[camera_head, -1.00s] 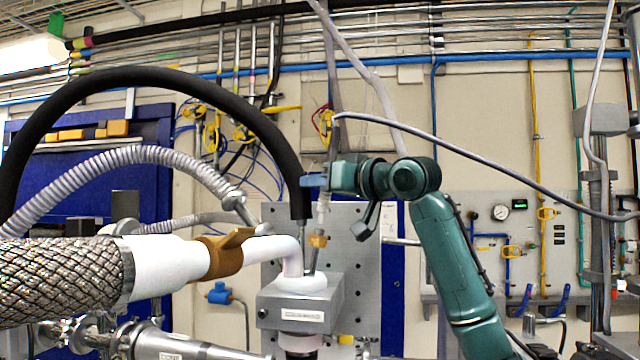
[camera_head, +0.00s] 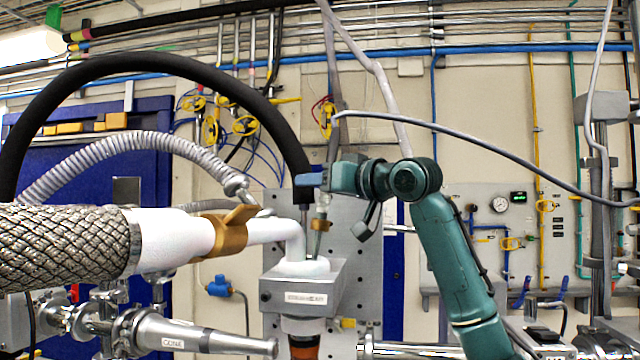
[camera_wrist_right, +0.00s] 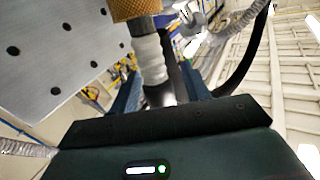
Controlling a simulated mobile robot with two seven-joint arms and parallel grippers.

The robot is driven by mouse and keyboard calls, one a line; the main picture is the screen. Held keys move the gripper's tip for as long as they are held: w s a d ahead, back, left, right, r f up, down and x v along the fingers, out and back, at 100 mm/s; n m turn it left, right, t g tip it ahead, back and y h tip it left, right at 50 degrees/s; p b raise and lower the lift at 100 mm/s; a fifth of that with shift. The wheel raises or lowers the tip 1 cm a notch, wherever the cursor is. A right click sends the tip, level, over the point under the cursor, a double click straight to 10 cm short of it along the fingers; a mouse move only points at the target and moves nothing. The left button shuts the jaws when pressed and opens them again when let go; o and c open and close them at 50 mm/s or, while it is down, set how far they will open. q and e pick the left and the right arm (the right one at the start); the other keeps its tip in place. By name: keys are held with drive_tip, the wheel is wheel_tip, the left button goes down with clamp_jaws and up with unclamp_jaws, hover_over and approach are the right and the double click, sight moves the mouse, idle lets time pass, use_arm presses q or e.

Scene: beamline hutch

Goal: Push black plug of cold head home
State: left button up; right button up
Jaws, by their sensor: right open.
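The cold head (camera_head: 302,287) is a grey block with a label and a frosted white elbow pipe on top, low in the middle of the head view. My right gripper (camera_head: 312,181) is above it, with blue fingers pointing left beside the end of a thick black hose (camera_head: 300,165). In the wrist view, the open right gripper (camera_wrist_right: 160,92) has a pale, frosted stem (camera_wrist_right: 150,58) under a knurled brass fitting between or just behind its fingers; contact cannot be told. I cannot pick out the black plug with certainty. My left gripper is out of view.
A braided hose (camera_head: 60,247) with a white end and a brass clamp (camera_head: 225,230) comes in from the left. A perforated grey plate (camera_head: 360,270) stands behind the cold head. A thin grey cable (camera_head: 480,148) crosses above my right arm.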

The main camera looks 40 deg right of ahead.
drive_tip(key=s+d+b, duration=0.1)
drive_tip(key=s+b, duration=0.3)
drive_tip(key=s, duration=0.9)
drive_tip(key=shift+d, duration=0.15)
